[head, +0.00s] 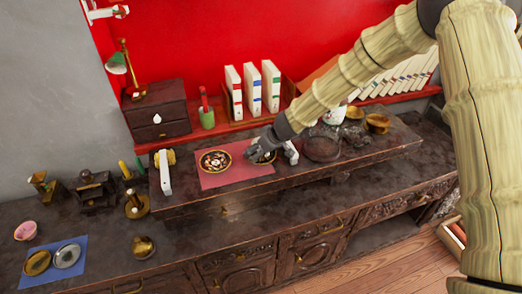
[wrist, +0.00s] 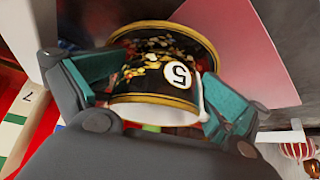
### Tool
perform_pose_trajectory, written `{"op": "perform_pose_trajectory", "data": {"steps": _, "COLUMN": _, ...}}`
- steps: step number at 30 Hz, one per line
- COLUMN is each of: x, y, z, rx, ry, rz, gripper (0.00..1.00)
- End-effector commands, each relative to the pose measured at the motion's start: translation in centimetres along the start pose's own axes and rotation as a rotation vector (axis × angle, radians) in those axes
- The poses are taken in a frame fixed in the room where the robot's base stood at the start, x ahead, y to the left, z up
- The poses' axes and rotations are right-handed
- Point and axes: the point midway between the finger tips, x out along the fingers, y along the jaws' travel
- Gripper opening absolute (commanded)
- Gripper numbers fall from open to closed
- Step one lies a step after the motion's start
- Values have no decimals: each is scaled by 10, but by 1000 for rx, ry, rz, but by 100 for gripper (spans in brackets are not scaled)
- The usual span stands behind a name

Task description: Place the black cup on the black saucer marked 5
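The black cup (wrist: 150,77), with gold rims and a white disc marked 5, is between the fingers of my gripper (wrist: 165,85) in the wrist view. The fingers appear to touch it on both sides. A black, gold-rimmed saucer (wrist: 200,48) with a floral pattern is right behind the cup; whether they touch is unclear, and its number is hidden. In the head view my gripper (head: 262,149) is over the right part of the pink mat (head: 225,181). It covers most of this saucer and the cup. Another patterned black saucer (head: 215,161) lies on the mat's left.
A white-handled object (head: 164,172) stands left of the mat. A dark round tray (head: 322,148) is to the right. A blue mat (head: 56,258) with two round pieces lies lower left.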

Motion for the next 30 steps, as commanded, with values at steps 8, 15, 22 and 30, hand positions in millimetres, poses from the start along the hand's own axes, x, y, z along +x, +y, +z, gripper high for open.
{"op": "perform_pose_trajectory", "data": {"steps": 8, "x": -6, "y": -1, "z": -7, "rx": -2, "ry": 3, "rz": 0, "gripper": 90}}
{"op": "perform_pose_trajectory", "data": {"steps": 15, "x": -24, "y": 0, "z": -9, "rx": -1, "ry": 6, "rz": 1, "gripper": 90}}
{"op": "perform_pose_trajectory", "data": {"steps": 22, "x": -51, "y": 0, "z": -8, "rx": -2, "ry": 6, "rz": 1, "gripper": 90}}
{"op": "perform_pose_trajectory", "data": {"steps": 30, "x": -82, "y": 0, "z": -9, "rx": -3, "ry": 6, "rz": 1, "gripper": 90}}
